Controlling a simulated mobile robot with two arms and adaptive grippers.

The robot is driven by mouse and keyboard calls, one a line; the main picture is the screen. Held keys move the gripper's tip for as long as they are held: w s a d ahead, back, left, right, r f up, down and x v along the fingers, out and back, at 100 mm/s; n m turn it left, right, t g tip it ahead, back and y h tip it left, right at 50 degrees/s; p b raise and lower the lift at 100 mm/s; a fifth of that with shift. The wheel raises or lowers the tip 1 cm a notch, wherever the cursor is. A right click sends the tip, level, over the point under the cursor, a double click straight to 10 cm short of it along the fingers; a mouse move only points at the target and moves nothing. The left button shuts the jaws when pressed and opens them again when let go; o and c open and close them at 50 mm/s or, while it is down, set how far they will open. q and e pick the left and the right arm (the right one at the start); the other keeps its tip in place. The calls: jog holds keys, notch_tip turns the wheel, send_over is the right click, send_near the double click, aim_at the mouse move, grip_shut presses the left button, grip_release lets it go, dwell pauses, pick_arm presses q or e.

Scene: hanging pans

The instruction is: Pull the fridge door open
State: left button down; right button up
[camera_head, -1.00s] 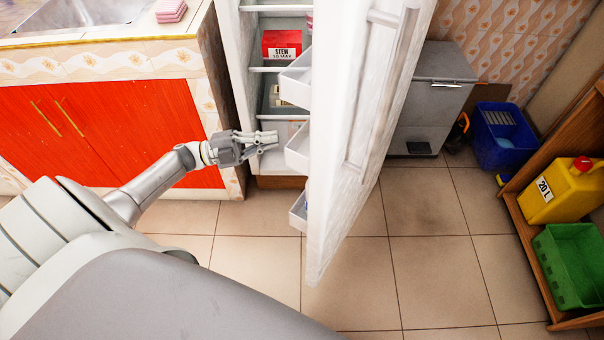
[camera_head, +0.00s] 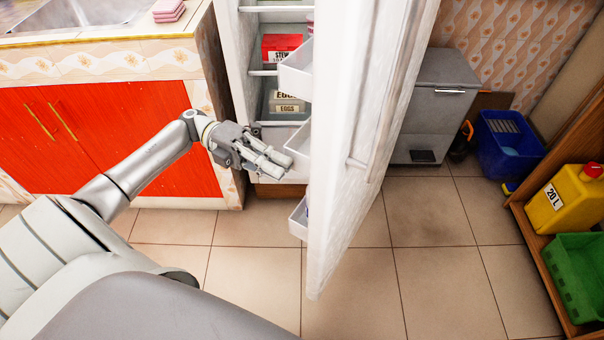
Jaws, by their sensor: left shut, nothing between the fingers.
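The white fridge door (camera_head: 340,190) stands open in the head view, swung out toward me, with its handle (camera_head: 388,85) on the right-hand outer face. White door bins (camera_head: 297,75) line its inner side. The fridge interior (camera_head: 262,18) shows on the left, with shelves, a red stew box (camera_head: 283,46) and an egg box (camera_head: 287,102). My left gripper (camera_head: 278,163) is shut and empty, in front of the fridge opening on the inner side of the door, near the lower bins. I cannot tell whether it touches a bin. My right gripper is not in view.
Red cabinets (camera_head: 120,140) with a sink (camera_head: 75,14) stand left of the fridge. A grey bin unit (camera_head: 436,105), blue crate (camera_head: 508,145), yellow jerrycan (camera_head: 568,200) and green crate (camera_head: 580,275) are on the right. The tiled floor (camera_head: 440,270) by the door is clear.

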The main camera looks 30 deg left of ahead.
pick_arm(q)
jog(key=d, duration=0.6)
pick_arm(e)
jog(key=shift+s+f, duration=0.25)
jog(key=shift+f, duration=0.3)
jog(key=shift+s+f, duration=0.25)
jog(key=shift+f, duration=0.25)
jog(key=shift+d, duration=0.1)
pick_arm(q)
jog(key=shift+d, duration=0.1)
